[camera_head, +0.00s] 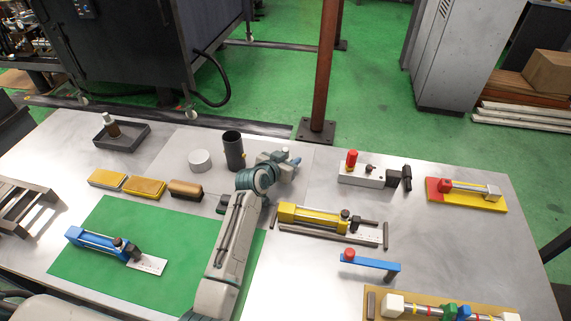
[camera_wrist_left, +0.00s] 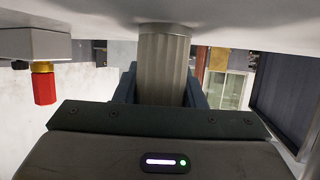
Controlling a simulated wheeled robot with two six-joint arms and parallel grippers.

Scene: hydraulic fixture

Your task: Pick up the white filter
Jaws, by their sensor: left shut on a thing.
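The white filter (camera_wrist_left: 164,65) shows in the left wrist view as a pale grey, ribbed cylinder with a wider end against the pale table surface. That view is upside down, with the table at the top. My left gripper (camera_wrist_left: 160,90) is shut on the filter, one dark finger on each side. In the head view my left gripper (camera_head: 288,160) is low over the back middle of the table, and the filter is largely hidden by it. I cannot tell whether the filter still touches the table. My right gripper is not in view.
A dark cup (camera_head: 234,152) and a white round piece (camera_head: 200,160) stand left of my gripper. A grey block with a red knob (camera_head: 360,176) stands to its right. A yellow cylinder fixture (camera_head: 313,217) is nearer. The green mat (camera_head: 100,270) has free room.

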